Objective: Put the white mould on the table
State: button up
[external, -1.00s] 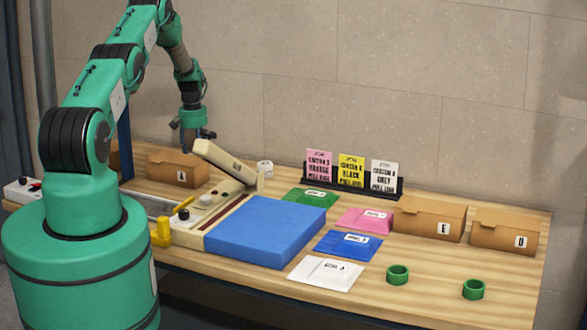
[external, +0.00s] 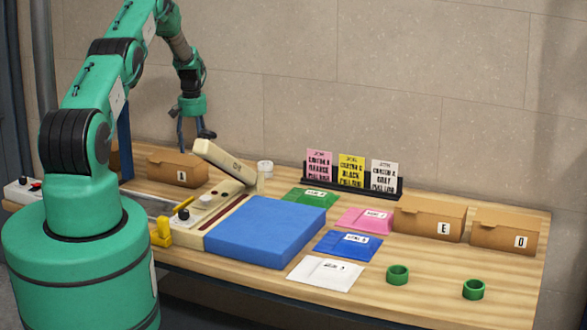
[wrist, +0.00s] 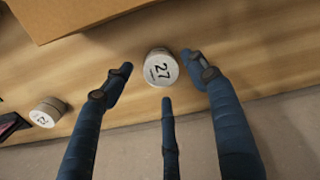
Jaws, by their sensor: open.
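A pale, off-white round mould marked 27 (wrist: 160,68) stands on the wooden table (wrist: 110,75) near its edge in the wrist view. My gripper (external: 193,140) has three dark blue fingers; they are spread and empty. In the wrist view their tips lie around the mould's outline, with the gripper above it; contact is not visible. A second pale round mould (wrist: 47,111) with a number stands to the left; a white round piece (external: 265,169) behind the press in the external view appears to be this one. The mould marked 27 is hidden in the external view.
The press (external: 215,205) with its raised lid (external: 224,161) stands in front of my gripper. A blue slab (external: 265,230) lies beside it. Cardboard boxes (external: 178,168), coloured packets and a card rack (external: 352,186) occupy the table. The wall is close behind.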

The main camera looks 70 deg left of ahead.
notch_tip(320, 180, up, 8)
jog(key=shift+b, duration=0.45)
jog(key=shift+r, duration=0.1)
dwell(0.5)
dwell(0.4)
